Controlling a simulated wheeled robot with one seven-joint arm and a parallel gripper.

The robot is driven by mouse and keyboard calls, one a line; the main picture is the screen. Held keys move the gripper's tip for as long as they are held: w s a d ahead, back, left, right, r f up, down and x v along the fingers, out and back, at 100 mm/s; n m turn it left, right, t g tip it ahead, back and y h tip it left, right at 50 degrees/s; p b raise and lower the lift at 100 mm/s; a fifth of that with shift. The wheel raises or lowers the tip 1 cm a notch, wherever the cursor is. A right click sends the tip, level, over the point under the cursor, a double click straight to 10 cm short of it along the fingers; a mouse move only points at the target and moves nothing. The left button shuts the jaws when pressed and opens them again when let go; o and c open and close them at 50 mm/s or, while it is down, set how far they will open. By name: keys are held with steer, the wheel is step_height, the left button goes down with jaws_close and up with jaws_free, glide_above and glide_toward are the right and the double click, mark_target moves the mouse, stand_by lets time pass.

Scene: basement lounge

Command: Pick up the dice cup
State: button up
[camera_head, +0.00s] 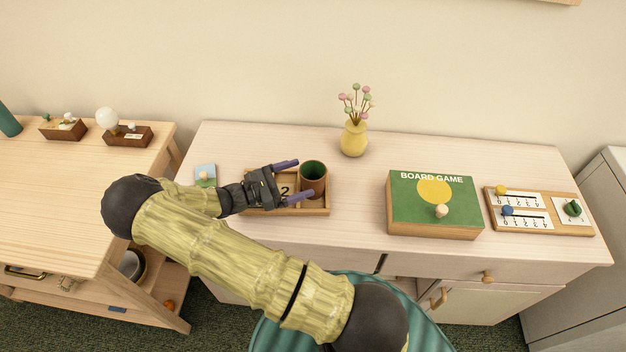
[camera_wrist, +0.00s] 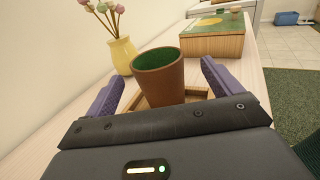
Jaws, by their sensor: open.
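The dice cup (camera_head: 313,178) is brown with a green inside. It stands upright at the right end of a shallow wooden tray (camera_head: 318,211) on the cabinet top. My gripper (camera_head: 292,179) reaches in from the left with its two purple fingers apart, pointing at the cup. In the wrist view the cup (camera_wrist: 158,76) stands between and beyond the open fingers of my gripper (camera_wrist: 162,92), with a visible gap on each side. The gripper hides part of the tray, where a card with a 2 shows.
A yellow vase with flowers (camera_head: 354,138) stands behind the cup. A green board game box (camera_head: 432,222) with a small knob-like piece on it is to the right, then a wooden score board (camera_head: 545,225). A small blue-green card (camera_head: 205,174) lies left. Cabinet top between tray and box is clear.

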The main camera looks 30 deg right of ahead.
mark_target(323, 169)
steer(key=shift+d+f+p, duration=0.1)
steer(key=shift+d+p, duration=0.8)
steer(key=shift+d, duration=1.7)
steer(key=c, duration=1.1)
step_height(323, 169, up, 10)
steer(key=shift+r+b, duration=0.1)
steer(key=shift+b, duration=0.4)
